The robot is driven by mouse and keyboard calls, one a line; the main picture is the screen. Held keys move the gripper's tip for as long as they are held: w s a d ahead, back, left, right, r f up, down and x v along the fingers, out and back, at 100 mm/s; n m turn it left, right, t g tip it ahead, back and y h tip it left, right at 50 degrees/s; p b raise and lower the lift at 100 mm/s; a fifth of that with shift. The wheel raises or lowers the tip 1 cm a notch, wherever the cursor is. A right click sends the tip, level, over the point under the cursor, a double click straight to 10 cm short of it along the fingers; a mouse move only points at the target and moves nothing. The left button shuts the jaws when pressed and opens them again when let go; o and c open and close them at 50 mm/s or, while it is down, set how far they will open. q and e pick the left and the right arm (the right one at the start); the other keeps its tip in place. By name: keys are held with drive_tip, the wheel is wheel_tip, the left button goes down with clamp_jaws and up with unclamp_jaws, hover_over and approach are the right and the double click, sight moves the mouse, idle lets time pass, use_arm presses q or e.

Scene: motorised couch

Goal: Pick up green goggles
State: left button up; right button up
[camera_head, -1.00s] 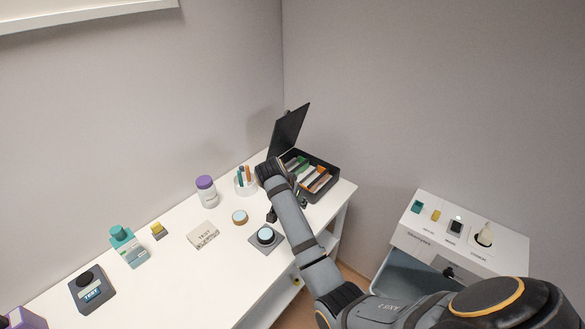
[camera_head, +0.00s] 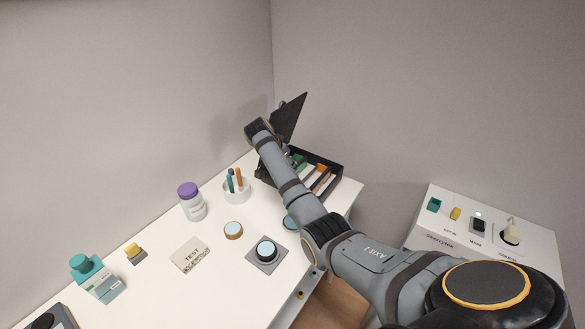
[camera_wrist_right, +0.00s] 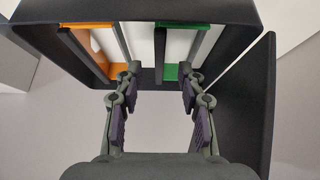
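The green goggles (camera_head: 299,158) are in the open black box at the far end of the white table, partly hidden by my right arm. In the right wrist view a green-framed piece (camera_wrist_right: 173,74) stands in the box beside an orange-framed one (camera_wrist_right: 88,45). My right gripper (camera_wrist_right: 160,70) is open and empty, its fingertips at the box's near wall. The right fingertip is close to the green frame; whether they touch I cannot tell. The arm hides this gripper in the head view. My left gripper is not in view.
The black box (camera_head: 334,163) has its lid (camera_head: 289,118) raised at the back. A pen cup (camera_head: 236,193), a purple-capped jar (camera_head: 192,203) and a blue-topped button (camera_head: 266,251) stand nearby. A small white stand (camera_head: 445,240) is at the right.

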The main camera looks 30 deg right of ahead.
drive_tip(key=shift+w+d+r, duration=0.1)
drive_tip(key=shift+w+d, duration=0.1)
drive_tip(key=shift+d, duration=0.4)
drive_tip(key=shift+w+d, duration=0.15)
drive_tip(key=shift+d, duration=0.25)
drive_tip(key=x, duration=0.4)
drive_tip(key=shift+d, duration=0.1)
drive_tip(key=shift+w+d+f, duration=0.15)
drive_tip(key=shift+f, duration=0.4)
drive_tip(key=shift+r, duration=0.1)
drive_tip(key=shift+c, duration=0.3)
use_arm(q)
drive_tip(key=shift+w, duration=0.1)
use_arm(e)
clamp_jaws()
